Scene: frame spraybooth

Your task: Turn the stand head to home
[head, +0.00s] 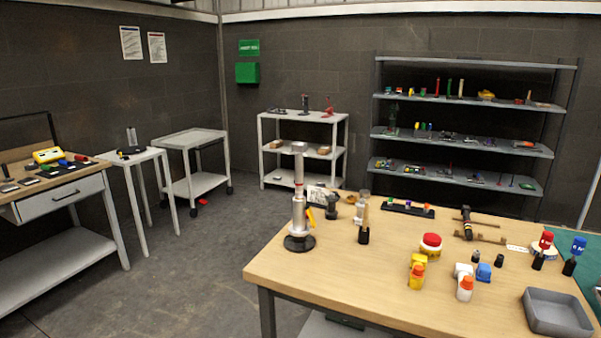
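A stand (299,210) is upright near the left corner of the wooden table (400,290), on a round black base (299,243). Its column is silver, with a pale block-like head (299,147) at the top and a thin red band below it. A yellow-orange part (310,217) shows at the right of the column; I cannot tell whether it belongs to the stand. The head's marks are too small to read, so its turn angle is unclear. Neither of my grippers is in view.
On the table are a red-and-white jar (431,245), small bottles (465,289), a black rack (407,209) and a grey tray (557,313). A brush-like tool (364,222) stands right of the stand. Open floor (220,270) lies left of the table.

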